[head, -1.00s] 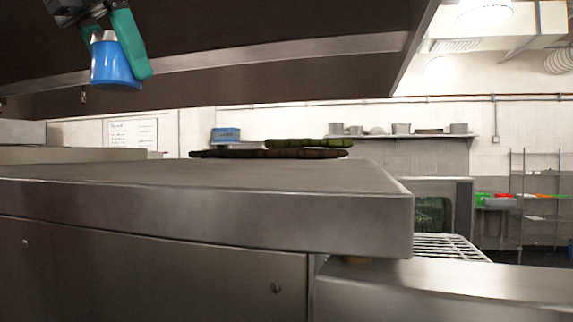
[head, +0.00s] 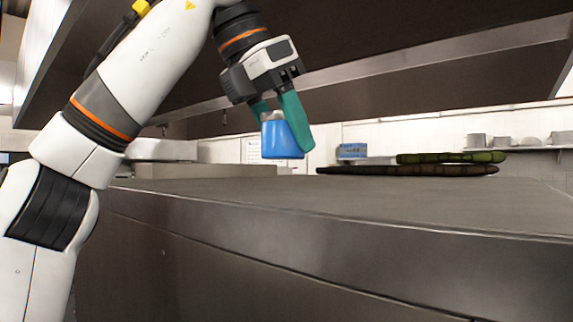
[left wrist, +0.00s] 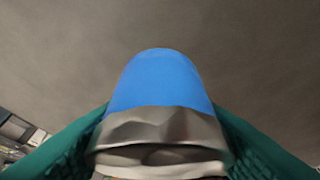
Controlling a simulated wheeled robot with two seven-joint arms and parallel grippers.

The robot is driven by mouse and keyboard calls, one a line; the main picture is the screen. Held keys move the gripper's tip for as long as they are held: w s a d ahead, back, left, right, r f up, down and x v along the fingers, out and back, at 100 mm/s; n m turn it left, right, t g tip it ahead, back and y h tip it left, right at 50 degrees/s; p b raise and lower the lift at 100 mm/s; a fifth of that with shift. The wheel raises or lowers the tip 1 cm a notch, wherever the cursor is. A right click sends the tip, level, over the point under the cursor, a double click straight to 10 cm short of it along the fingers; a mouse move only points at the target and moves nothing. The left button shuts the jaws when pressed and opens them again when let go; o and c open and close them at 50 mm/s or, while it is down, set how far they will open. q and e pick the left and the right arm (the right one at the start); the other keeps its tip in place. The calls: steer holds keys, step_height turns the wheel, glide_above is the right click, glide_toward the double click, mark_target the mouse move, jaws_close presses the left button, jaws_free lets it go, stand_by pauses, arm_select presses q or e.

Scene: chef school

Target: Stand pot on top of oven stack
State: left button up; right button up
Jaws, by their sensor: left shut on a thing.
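The pot (head: 283,142) is blue with a grey metal upper part; its blue end points down in the head view. My left gripper (head: 284,127) is shut on it, with one teal finger on each side. In the left wrist view the pot (left wrist: 162,80) sits between both fingers, its metal part nearest the camera. It appears held above a broad flat steel top (head: 260,195), with a gap below it in the head view. I cannot tell for sure that this steel unit is the oven stack. My right gripper is not in view.
Two dark green and brown long flat items (head: 450,158) lie farther back on the right of the steel top. A dark steel hood (head: 400,45) hangs overhead, close above my left gripper. The steel top's near and middle parts are clear.

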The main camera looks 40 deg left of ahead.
mark_target(281, 155)
arm_select(q)
steer(key=shift+s+f, duration=0.1)
steer(key=shift+f, duration=0.1)
steer(key=shift+s+f, duration=0.15)
steer(key=shift+f, duration=0.15)
steer(key=shift+s+f, duration=0.25)
steer(key=shift+f, duration=1.1)
steer(key=shift+w+f, duration=0.2)
steer(key=shift+w, duration=0.05)
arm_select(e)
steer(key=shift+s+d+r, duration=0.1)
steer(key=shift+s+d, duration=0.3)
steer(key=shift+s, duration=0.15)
